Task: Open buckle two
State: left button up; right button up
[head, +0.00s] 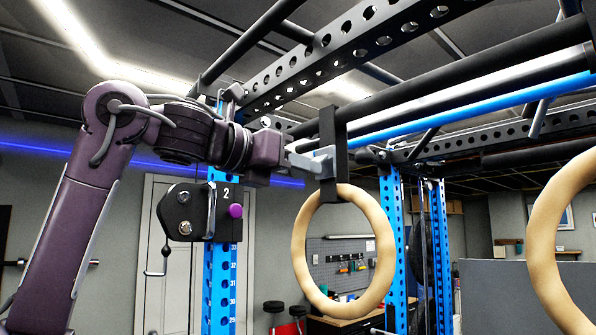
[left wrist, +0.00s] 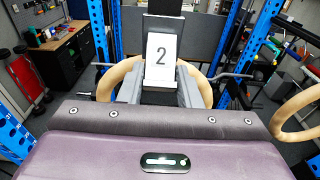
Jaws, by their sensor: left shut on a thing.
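Buckle two shows in the left wrist view as a white plate (left wrist: 161,58) with a black "2", set against a dark strap (left wrist: 163,23). My left gripper (left wrist: 160,88) has one grey finger on each side of the plate and is shut on it. In the head view, my left gripper (head: 320,161) reaches in from the left and meets the black strap (head: 328,125) below a dark bar. The plate's face is hidden there. A pale wooden ring (head: 301,265) hangs from this strap. My right gripper is in neither view.
A second ring (head: 544,240) hangs at the right. A black unit (head: 182,212) with a purple knob (head: 235,211) sits by the blue upright (head: 221,275), below my left arm. Dark rack beams (head: 330,60) run overhead. A workbench (head: 340,326) stands behind.

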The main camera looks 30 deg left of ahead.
pick_arm(q)
jog(key=shift+r, duration=0.1)
dwell(0.3)
jog(key=o, duration=1)
jog(key=shift+w, duration=0.1)
jog(key=b+v, duration=0.1)
jog(key=v, duration=0.6)
jog(key=shift+s+a, duration=0.1)
jog(key=shift+s, duration=0.3)
jog(key=shift+w, duration=0.1)
